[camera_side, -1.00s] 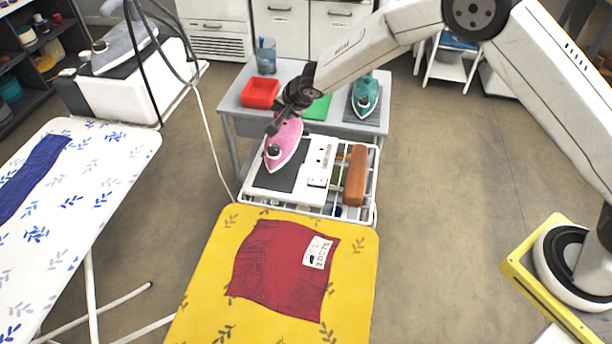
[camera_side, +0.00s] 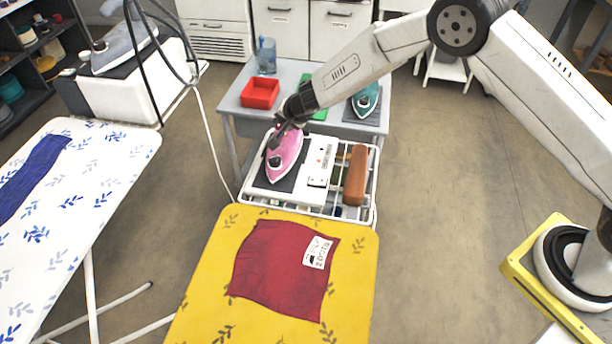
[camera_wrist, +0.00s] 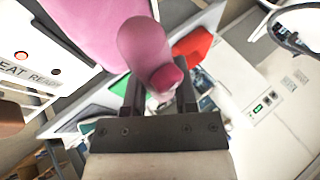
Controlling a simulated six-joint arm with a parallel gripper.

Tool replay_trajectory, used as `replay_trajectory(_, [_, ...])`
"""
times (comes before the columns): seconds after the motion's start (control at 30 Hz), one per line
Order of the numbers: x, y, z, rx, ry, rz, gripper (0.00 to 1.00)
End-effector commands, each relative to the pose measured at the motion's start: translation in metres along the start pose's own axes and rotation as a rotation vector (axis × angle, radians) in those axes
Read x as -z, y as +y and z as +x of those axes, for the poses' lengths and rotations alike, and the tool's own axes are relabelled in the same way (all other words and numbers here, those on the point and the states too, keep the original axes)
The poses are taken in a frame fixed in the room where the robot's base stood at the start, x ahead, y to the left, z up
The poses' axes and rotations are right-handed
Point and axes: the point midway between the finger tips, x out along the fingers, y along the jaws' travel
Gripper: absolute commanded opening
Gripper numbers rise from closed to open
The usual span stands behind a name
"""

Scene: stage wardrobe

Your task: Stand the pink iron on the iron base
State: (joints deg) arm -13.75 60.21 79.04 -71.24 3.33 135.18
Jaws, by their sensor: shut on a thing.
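The pink iron (camera_side: 286,154) is at the iron base in the side view, with its tip pointing toward the yellow board. It covers much of the dark pad. The iron base (camera_side: 322,160) is white, with a panel on its right side. In the wrist view, the base (camera_wrist: 40,62) shows a lit orange light and partly hidden lettering. My gripper (camera_side: 283,131) is shut on the iron's handle (camera_wrist: 145,50), seen between the fingers (camera_wrist: 158,95) in the wrist view. Whether the iron's sole touches the pad is hidden.
The base sits on a white wire rack (camera_side: 372,200) beside a brown block (camera_side: 356,176). Behind are a red tray (camera_side: 260,92), a blue cup (camera_side: 266,56) and a teal iron (camera_side: 366,99). A yellow ironing board (camera_side: 210,300) with red cloth (camera_side: 280,268) is in front.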

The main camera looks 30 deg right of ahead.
Motion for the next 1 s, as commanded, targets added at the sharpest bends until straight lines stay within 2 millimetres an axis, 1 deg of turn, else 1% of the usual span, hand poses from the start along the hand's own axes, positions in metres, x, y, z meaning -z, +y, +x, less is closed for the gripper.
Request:
replay_trajectory(0.7, [-0.0007,0.0009,0.0031,0.003,0.001,-0.002,0.0])
replay_trajectory(0.73, [-0.0016,0.0027,0.0036,-0.001,-0.001,-0.001,0.45])
replay_trajectory(0.77, [-0.0016,0.0027,0.0036,-0.001,-0.001,-0.001,0.55])
replay_trajectory(0.8, [-0.0016,0.0027,0.0035,-0.001,-0.001,-0.001,0.68])
replay_trajectory(0.83, [-0.0015,0.0026,0.0035,-0.001,0.0,-0.001,0.71])
replay_trajectory(1.0, [-0.0015,0.0025,0.0034,0.0,0.0,-0.001,0.71])
